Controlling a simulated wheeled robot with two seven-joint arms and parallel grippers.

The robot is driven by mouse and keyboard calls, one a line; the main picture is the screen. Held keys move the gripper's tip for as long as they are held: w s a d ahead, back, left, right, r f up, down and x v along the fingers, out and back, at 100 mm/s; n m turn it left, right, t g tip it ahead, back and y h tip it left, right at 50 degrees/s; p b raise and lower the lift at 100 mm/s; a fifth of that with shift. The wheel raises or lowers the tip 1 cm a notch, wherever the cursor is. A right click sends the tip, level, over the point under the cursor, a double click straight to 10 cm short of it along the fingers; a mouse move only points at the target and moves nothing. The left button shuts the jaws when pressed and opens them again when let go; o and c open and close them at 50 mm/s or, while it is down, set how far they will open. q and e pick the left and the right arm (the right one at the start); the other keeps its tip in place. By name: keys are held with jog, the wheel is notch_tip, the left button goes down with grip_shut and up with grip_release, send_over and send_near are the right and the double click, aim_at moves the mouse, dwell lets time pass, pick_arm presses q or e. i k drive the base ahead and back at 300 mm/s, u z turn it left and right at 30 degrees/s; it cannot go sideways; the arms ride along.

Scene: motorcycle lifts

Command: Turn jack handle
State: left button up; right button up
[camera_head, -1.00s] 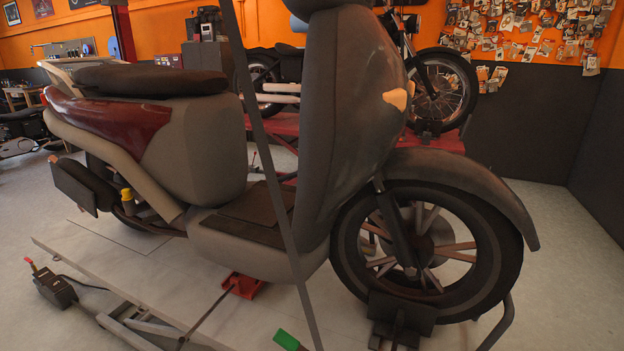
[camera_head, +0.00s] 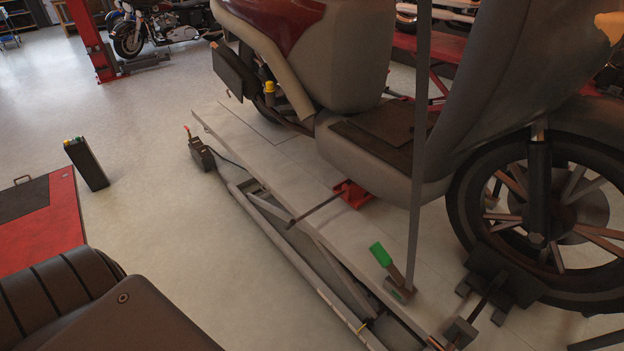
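A small red jack (camera_head: 352,194) sits on the lift platform under the scooter's floor section. A thin dark rod, which looks like its handle (camera_head: 318,209), sticks out from it toward the lower left, over the platform's near edge. The grey and dark red scooter (camera_head: 345,50) stands upright on the platform (camera_head: 262,160). A green-handled lever (camera_head: 380,255) is at the foot of a tall grey strap near the front wheel. Neither of my grippers is in view.
A black pedal box (camera_head: 202,155) stands on the floor beside the lift. A dark box with coloured buttons (camera_head: 86,164) stands near a red and black platform (camera_head: 40,215) at left. A dark ribbed seat-like object (camera_head: 60,305) fills the lower left. The floor between is clear.

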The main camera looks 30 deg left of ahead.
aim_at(294, 221)
jog(key=u, duration=2.4)
jog(key=i, duration=4.2)
jog(key=z, duration=4.05)
jog(key=k, duration=0.3)
jog(key=u, duration=0.55)
